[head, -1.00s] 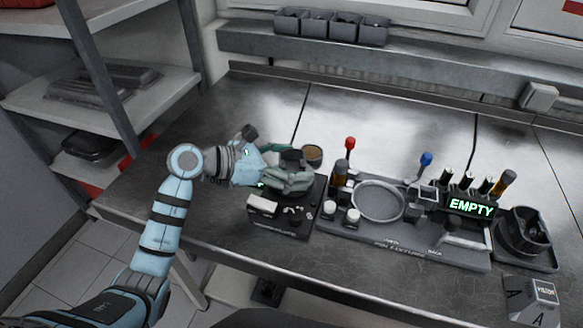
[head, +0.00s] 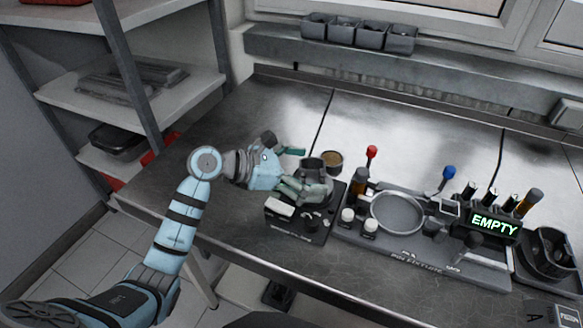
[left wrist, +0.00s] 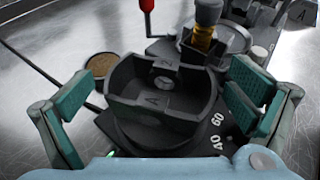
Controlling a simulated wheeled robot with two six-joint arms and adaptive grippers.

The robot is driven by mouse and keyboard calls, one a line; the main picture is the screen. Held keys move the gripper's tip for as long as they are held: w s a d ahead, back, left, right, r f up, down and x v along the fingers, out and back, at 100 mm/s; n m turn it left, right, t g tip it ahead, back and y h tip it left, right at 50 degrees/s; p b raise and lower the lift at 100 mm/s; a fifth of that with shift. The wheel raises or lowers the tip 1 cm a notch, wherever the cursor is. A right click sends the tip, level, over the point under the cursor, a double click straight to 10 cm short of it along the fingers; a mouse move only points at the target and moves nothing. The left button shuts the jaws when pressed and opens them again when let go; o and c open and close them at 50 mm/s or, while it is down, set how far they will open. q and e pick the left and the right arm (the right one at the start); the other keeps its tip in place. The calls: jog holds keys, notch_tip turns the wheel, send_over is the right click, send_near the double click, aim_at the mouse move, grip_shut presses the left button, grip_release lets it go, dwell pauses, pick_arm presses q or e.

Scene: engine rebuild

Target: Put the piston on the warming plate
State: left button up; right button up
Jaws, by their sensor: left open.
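The piston (head: 313,168), a dark cup-shaped part with cut-out walls, rests on the warming plate (head: 295,225), a black box with knobs. In the left wrist view, the piston (left wrist: 163,92) stands roughly upright, open side up, with letter marks inside. The plate's dial (left wrist: 216,132) shows 40 and 60 beside it. My left gripper (head: 315,171) is open around the piston, one green-padded finger on each side. In the left wrist view both pads stand apart from its walls. The piston's underside is hidden. My right gripper is not in view.
A pin fixture tray (head: 425,262) with bottles and a round dish (head: 397,212) stands right of the plate. An EMPTY display (head: 494,226) and a dark holder (head: 548,250) are farther right. A small brown-filled cup (head: 332,158) sits behind the plate. The bench's left end is clear.

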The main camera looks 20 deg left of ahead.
pick_arm(q)
jog(key=b+v, duration=0.1)
jog(key=v, duration=1)
jog(key=shift+s, duration=0.2)
jog(key=shift+a, duration=0.1)
